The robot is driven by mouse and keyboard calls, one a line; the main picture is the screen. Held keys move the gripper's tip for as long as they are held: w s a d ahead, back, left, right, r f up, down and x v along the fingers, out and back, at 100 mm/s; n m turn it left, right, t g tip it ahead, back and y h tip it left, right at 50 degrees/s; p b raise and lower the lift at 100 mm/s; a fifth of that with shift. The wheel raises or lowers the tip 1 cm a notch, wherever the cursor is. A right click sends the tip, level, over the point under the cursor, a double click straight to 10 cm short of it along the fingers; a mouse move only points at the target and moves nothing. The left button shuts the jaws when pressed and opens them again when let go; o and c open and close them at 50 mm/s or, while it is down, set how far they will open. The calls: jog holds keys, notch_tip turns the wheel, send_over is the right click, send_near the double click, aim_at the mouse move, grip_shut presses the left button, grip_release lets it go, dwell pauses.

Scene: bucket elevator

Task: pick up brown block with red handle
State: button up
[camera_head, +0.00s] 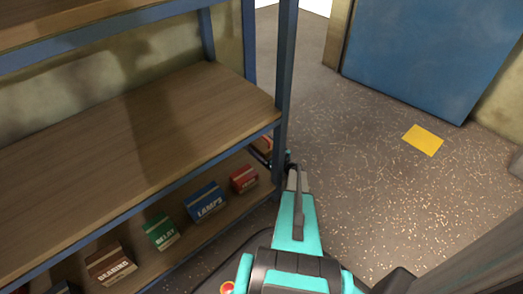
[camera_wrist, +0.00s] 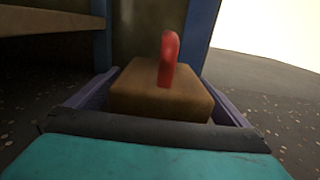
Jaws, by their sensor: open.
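The brown block (camera_wrist: 140,90) with an upright red handle (camera_wrist: 168,60) is close ahead in the wrist view. My gripper (camera_wrist: 161,82) is open, with one finger along the left side of the block and one along the right. The block is between the fingers, and I cannot tell whether either touches it. In the head view, a brown and reddish bit of the block (camera_head: 264,143) shows by the shelf post. My gripper (camera_head: 272,158) is beside it there, and the post and arm hide much of both.
A blue-framed shelf unit (camera_head: 283,75) with wooden boards stands on the left. Its lower board holds several boxes, including a blue LAMPS box (camera_head: 206,201) and a red box (camera_head: 243,179). The floor to the right is open, with a yellow patch (camera_head: 423,140) before a blue panel (camera_head: 430,50).

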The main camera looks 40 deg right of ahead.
aim_at(263, 136)
jog(key=shift+c, duration=0.3)
jog(key=c, duration=1.6)
jog(key=shift+r, duration=0.1)
jog(key=shift+r+p, duration=1.8)
jog(key=shift+r, duration=3.15)
